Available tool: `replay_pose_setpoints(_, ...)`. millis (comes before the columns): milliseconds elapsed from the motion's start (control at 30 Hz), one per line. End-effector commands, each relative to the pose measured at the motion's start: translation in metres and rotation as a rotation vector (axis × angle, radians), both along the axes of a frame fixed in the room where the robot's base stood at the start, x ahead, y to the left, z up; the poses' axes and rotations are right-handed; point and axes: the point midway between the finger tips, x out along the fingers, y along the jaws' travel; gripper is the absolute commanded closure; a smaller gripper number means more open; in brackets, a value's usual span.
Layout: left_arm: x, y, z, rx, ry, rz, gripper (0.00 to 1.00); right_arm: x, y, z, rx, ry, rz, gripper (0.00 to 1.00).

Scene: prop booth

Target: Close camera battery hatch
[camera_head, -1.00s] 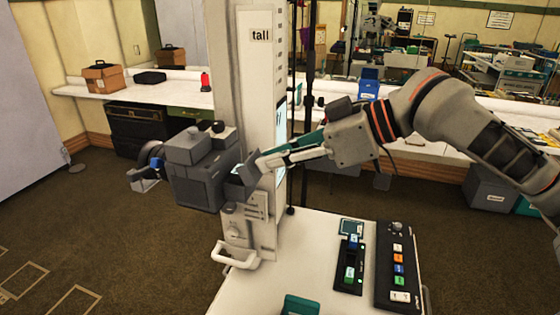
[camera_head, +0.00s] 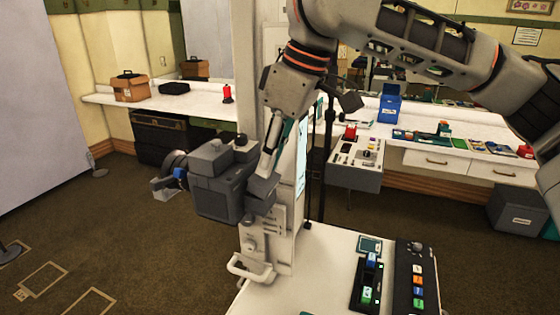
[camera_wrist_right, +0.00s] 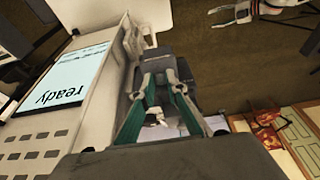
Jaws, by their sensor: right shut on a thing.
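The grey camera (camera_head: 215,195) sits at the left side of the white column, its lens and a blue part (camera_head: 179,173) facing left. Its battery hatch (camera_head: 262,187), a dark grey flap, stands at an angle on the right side of the body. My right gripper (camera_head: 266,172) comes down from above and is shut on the hatch. In the right wrist view, the teal-sided fingers (camera_wrist_right: 158,82) close on a dark grey part (camera_wrist_right: 160,58). The fingers partly hide the hatch, and its inner side is unclear.
The white column (camera_head: 281,222) with a lit screen (camera_head: 301,150) stands close behind the hatch; the screen reads "ready" in the right wrist view (camera_wrist_right: 70,78). A pale table (camera_head: 310,265) with a button panel (camera_head: 410,280) is in front. Open floor lies left.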

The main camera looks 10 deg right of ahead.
Motion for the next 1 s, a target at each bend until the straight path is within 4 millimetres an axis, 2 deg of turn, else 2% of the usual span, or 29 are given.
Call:
replay_pose_setpoints(433,0.0,0.003,0.0,0.008,-0.001,-0.006,0.54,0.013,0.019,-0.002,-0.25,0.165,-0.003,1.0)
replay_pose_setpoints(1000,0.0,0.005,0.0,0.012,-0.001,-0.008,0.54,0.016,0.023,-0.005,-0.317,0.215,-0.001,1.0)
